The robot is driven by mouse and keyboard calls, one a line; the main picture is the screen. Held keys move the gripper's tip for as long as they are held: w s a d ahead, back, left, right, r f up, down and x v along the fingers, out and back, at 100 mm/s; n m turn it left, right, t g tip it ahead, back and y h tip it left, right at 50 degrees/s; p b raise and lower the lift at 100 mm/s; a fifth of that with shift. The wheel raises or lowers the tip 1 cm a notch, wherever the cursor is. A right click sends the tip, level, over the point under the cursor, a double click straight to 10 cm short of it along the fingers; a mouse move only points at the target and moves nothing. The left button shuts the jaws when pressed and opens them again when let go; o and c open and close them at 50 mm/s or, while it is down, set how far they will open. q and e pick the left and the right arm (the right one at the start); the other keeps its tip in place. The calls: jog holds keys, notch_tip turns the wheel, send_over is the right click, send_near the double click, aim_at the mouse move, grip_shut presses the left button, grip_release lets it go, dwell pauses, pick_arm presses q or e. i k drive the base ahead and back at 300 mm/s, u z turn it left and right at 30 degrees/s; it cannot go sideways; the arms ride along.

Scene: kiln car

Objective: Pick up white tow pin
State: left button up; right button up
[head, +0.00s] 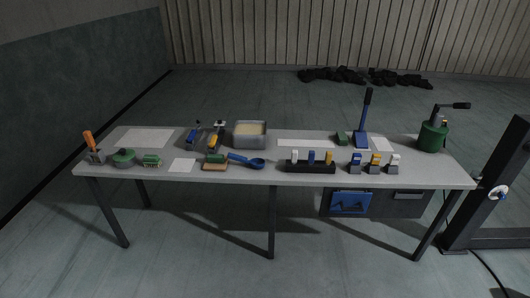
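A black rack (310,167) stands near the front edge of the table, right of its middle. It holds three upright pins side by side: a white pin (294,156) at the left, a blue pin (311,157) in the middle and a yellow pin (328,157) at the right. The white pin looks like the white tow pin; its lower end is hidden in the rack. Right of the rack stand three small grey blocks with coloured tops, including a white-topped one (393,162). Neither of my grippers is in view.
The long grey table (260,178) also bears a blue ladle (246,160), a grey bin (250,134), a blue lever device (361,136), a green can (433,136) and an orange-handled tool (90,142). A blue tray (350,202) hangs below. A dark frame (490,190) stands right.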

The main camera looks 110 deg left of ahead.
aim_at(294, 153)
jog(key=k, duration=0.3)
jog(key=z, duration=1.45)
jog(key=k, duration=2.55)
jog(key=u, duration=1.55)
